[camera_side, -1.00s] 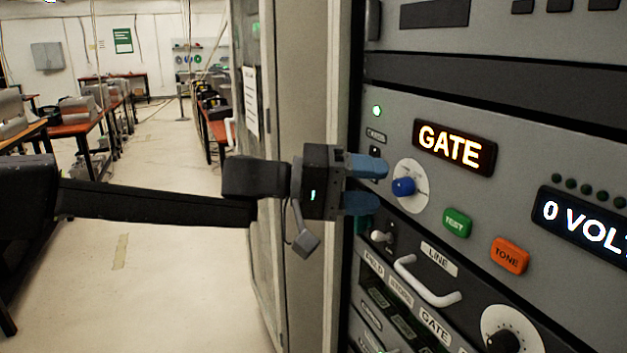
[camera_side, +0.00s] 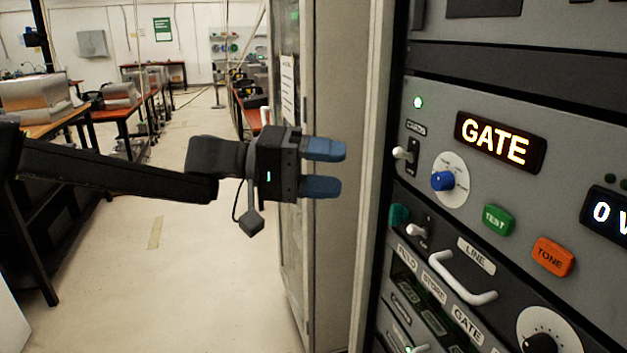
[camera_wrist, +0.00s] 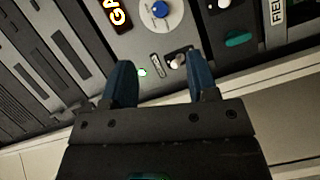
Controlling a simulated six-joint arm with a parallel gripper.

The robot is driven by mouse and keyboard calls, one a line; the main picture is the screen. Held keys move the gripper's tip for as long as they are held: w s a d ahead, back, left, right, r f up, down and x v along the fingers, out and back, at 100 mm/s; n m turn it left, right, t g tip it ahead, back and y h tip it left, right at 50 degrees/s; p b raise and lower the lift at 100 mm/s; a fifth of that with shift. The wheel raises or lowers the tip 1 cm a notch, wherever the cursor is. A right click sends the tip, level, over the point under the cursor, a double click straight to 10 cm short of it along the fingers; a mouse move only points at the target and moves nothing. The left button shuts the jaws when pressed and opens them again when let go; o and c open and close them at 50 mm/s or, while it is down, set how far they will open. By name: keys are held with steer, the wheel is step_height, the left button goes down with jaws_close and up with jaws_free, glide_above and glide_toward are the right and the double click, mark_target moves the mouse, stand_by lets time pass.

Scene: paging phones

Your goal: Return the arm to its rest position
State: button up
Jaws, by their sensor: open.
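My gripper (camera_side: 326,168) is open and empty in the side view, level and pointing right at the rack panel. Its two blue fingers are apart, with a clear gap between them and the panel. In the wrist view my gripper (camera_wrist: 160,85) shows its fingers spread, with a toggle switch (camera_wrist: 178,62) appearing beyond the gap. The blue knob (camera_side: 443,181) sits on a white dial on the panel, to the right of the fingers. It also shows in the wrist view (camera_wrist: 160,9).
The panel has a lit GATE display (camera_side: 500,142), a green TEST button (camera_side: 497,219), an orange TONE button (camera_side: 553,256) and a protruding white handle (camera_side: 462,280). A grey cabinet (camera_side: 335,230) stands behind my gripper. Open floor (camera_side: 200,290) lies to the left.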

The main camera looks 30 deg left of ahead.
steer(key=s+a+f+y, duration=0.4)
steer(key=s+a, duration=0.3)
steer(key=s, duration=0.2)
steer(key=s+a+f+m+y, duration=0.1)
steer(key=s+a+f+y, duration=0.3)
steer(key=s+a+y, duration=0.2)
steer(key=s+a+f+y, duration=0.5)
steer(key=s+a, duration=0.5)
steer(key=s, duration=0.2)
steer(key=shift+a+m+g+y, duration=0.2)
steer(key=shift+m+g+y, duration=0.1)
steer(key=shift+g+y, duration=0.15)
steer(key=shift+w, duration=0.1)
steer(key=shift+c, duration=0.3)
